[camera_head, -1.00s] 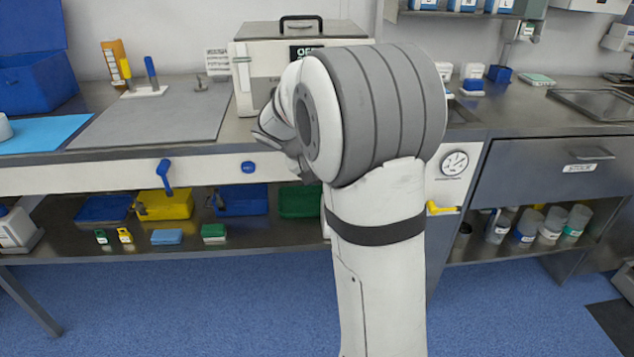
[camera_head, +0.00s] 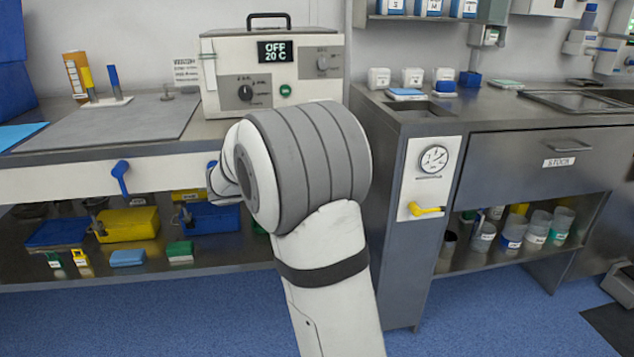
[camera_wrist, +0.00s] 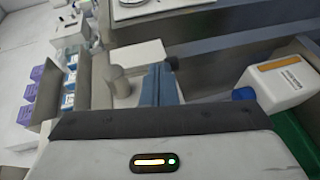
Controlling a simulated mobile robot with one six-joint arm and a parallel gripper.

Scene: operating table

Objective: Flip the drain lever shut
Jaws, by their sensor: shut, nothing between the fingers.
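Two levers show in the head view, and neither is labelled as the drain. A yellow lever (camera_head: 426,210) lies roughly level, handle to the right, on a white panel (camera_head: 405,182) under a round gauge (camera_head: 434,159). A blue lever (camera_head: 121,177) hangs down on the white front of the left bench.
An oven-like box (camera_head: 272,75) reading OFF 20 C stands on the left bench. Trays, including a yellow one (camera_head: 130,225), fill the shelf below. Clear cups (camera_head: 537,228) stand under the stock drawer (camera_head: 540,150). Blue floor is open in front.

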